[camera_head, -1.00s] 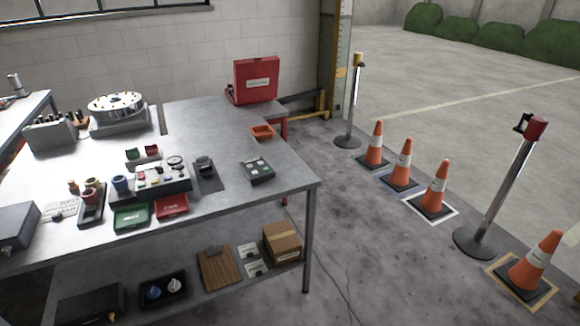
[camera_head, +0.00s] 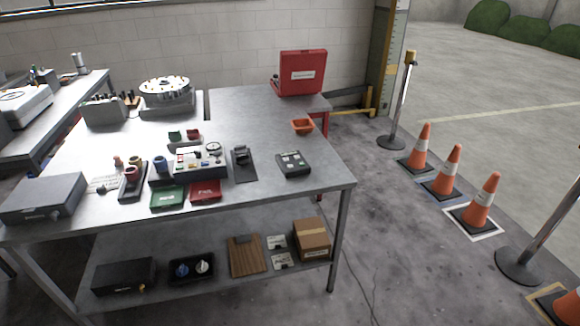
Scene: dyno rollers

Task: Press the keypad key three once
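A small dark keypad box (camera_head: 293,164) with several light keys on its top lies on the right part of the metal workbench (camera_head: 262,207). The single keys are too small to read, so I cannot tell which is key three. Neither of my grippers shows in the head view.
A black stand (camera_head: 243,165), a control panel (camera_head: 200,161), a green tray (camera_head: 167,197) and a red tray (camera_head: 205,191) lie left of the keypad. Cones (camera_head: 480,204) and a post (camera_head: 400,105) stand right of the bench.

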